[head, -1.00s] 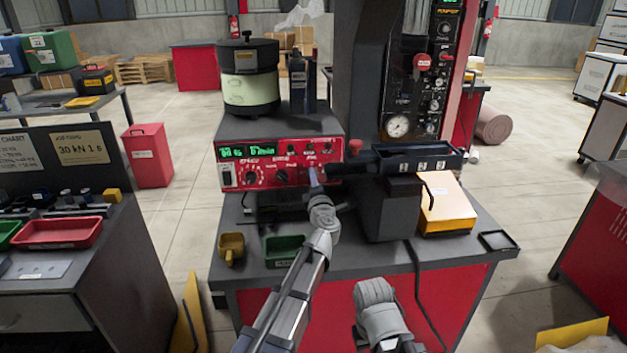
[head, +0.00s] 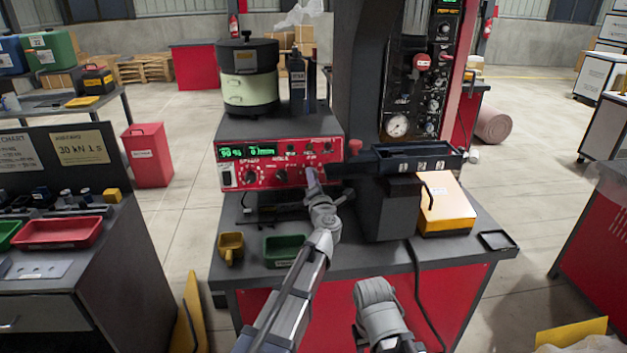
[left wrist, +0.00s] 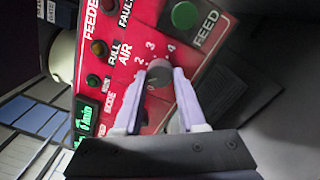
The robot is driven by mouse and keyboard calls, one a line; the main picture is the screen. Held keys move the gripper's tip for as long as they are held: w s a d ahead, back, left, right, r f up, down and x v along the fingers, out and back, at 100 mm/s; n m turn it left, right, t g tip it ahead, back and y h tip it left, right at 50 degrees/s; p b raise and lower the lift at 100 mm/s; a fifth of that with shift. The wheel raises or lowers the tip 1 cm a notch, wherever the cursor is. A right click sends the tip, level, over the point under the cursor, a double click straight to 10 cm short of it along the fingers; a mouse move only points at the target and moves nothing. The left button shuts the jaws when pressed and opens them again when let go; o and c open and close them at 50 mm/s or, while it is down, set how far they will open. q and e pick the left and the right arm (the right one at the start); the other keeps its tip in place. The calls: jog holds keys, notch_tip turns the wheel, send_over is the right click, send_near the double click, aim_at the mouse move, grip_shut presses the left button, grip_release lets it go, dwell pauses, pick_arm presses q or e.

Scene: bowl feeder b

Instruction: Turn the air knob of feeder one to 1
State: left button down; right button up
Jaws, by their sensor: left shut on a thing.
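The red control panel (head: 232,158) of the feeder is on the bench, below the bowl. In the left wrist view the dark round air knob (left wrist: 160,72) sits under the label AIR, with 2, 3 and 4 printed around it. A 1 on the scale is not readable, and I cannot see where the knob points. My left gripper (head: 313,178) reaches the panel's lower right part. In the left wrist view its two pale fingers (left wrist: 162,84) are shut on the knob from both sides. My right gripper is not visible; only part of that arm shows.
A green FEED button (left wrist: 185,15) and indicator lamps are close to the knob. A dark chute (head: 415,157) juts out right of the panel. A yellow cup (head: 230,247) and a green tray (head: 284,250) stand on the bench below. The feeder bowl (head: 250,92) is above.

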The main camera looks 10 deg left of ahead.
pick_arm(q)
jog(key=shift+c, duration=2.4)
grip_release()
jog(key=v, duration=0.8)
jog(key=shift+f, duration=0.15)
